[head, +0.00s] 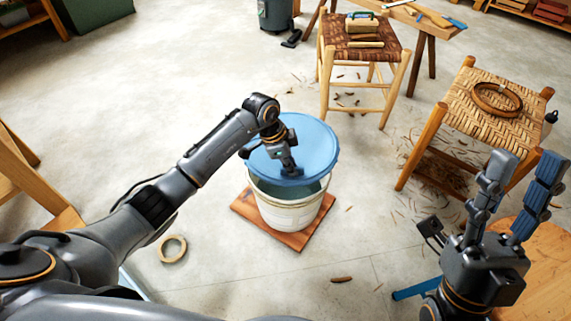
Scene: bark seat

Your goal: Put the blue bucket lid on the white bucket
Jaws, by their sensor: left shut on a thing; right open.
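The white bucket (290,213) stands upright on a brown wooden board on the floor, in the middle of the head view. The blue bucket lid (312,143) is over the bucket, shifted toward its far side. The bucket's near inside shows below the lid's near edge. My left gripper (290,171) is shut on the lid's near edge. I cannot tell whether the lid touches the bucket's rim. My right gripper (524,168) is open and empty at the right, fingers pointing up, well away from the bucket.
The wooden board (246,208) lies under the bucket. A tape ring (172,249) lies on the floor at left. Two woven stools stand behind and right, one with a brush (362,24), one with a brown ring (497,99). Bark scraps litter the floor between them. A round wooden top (545,270) is at lower right.

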